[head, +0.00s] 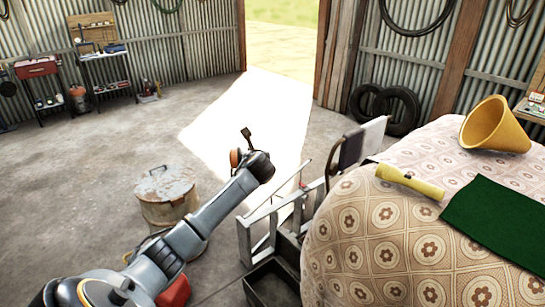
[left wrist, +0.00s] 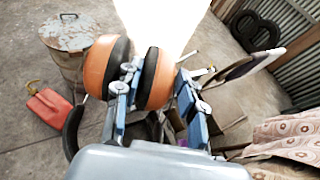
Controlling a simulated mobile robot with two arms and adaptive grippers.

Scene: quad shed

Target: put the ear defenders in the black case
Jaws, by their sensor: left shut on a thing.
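The ear defenders (left wrist: 98,66) have orange cups with black cushions and show large in the left wrist view. In the head view, an orange part of the ear defenders (head: 234,158) shows beside my left gripper (head: 254,150). My left gripper (left wrist: 157,76) is shut on one cup, with one finger between the two cups and the other on the cup's outer side. The ear defenders are held in the air. A dark open box (head: 268,284), perhaps the black case, is low at the bottom centre, partly cut off. My right gripper is not in view.
A cloth-covered surface (head: 345,235) at the right bears a yellow cone (head: 494,127), a yellow torch (head: 410,181) and a green cloth (head: 500,222). A grey metal frame (head: 262,222) stands beside it. A rusty lidded drum (head: 166,197) and red can (left wrist: 50,108) stand left.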

